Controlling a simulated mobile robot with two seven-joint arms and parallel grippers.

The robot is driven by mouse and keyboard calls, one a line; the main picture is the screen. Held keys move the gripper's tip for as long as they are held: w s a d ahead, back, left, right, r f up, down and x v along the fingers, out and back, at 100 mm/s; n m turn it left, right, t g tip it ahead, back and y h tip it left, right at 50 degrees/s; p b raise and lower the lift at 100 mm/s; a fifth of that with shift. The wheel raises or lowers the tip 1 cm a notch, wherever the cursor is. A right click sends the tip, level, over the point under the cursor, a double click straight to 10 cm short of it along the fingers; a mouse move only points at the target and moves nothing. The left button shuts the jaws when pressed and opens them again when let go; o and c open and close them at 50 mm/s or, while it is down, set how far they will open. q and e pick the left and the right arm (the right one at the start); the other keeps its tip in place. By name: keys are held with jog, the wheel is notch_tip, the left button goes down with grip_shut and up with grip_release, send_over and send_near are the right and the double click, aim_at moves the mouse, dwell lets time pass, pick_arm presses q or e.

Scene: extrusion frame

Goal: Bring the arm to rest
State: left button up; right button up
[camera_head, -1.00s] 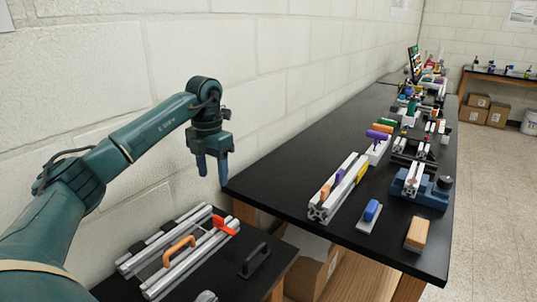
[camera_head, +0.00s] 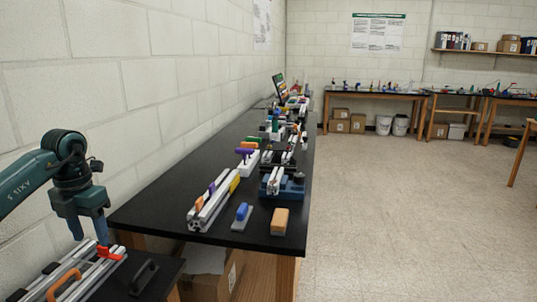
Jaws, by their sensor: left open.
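My left gripper (camera_head: 90,230) is at the lower left in the head view, pointing down with its fingers apart and nothing between them. It is over the back part of an extrusion frame (camera_head: 62,277) on a low black table. The frame has silver rails, an orange handle (camera_head: 64,283) and a red piece (camera_head: 110,252). The frame is cut off by the picture's lower left edge. I cannot tell the exact height of the fingertips above it. My right gripper is not in view.
A dark handle (camera_head: 143,277) lies right of the frame. A long black table (camera_head: 150,211) along the wall holds silver extrusions (camera_head: 213,205), a blue-handled block (camera_head: 242,216), an orange-brown block (camera_head: 280,221) and a blue vise (camera_head: 291,187). Open floor (camera_head: 400,220) lies to the right.

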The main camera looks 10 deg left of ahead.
pick_arm(q)
jog(key=d+f+m+h, duration=0.1)
jog(key=d+f+h, duration=0.35)
jog(key=d, duration=0.65)
jog(key=d+f+m+h, duration=0.2)
jog(key=d+f+h, duration=0.3)
jog(key=d, duration=0.7)
jog(key=s+d+n+t+h, duration=0.3)
jog(key=d+n+h, duration=0.1)
jog(key=d, duration=0.3)
jog(key=s+d+n+t+h, duration=0.3)
jog(key=d+n+h, duration=0.2)
jog(key=d, duration=0.3)
jog(key=s+a+f+n+t+y, duration=0.2)
jog(key=s+a+f+n+y, duration=0.2)
jog(key=n, duration=1)
jog(key=s+a+f+n+t+y, duration=0.2)
jog(key=s+a+f+n+y, duration=0.3)
jog(key=s+f+n+y, duration=0.6)
notch_tip(320, 180, down, 4)
jog(key=n, duration=0.2)
jog(key=shift+f+n+t+p, duration=0.2)
jog(key=shift+n+t+p, duration=0.1)
jog(key=shift+n+p, duration=0.1)
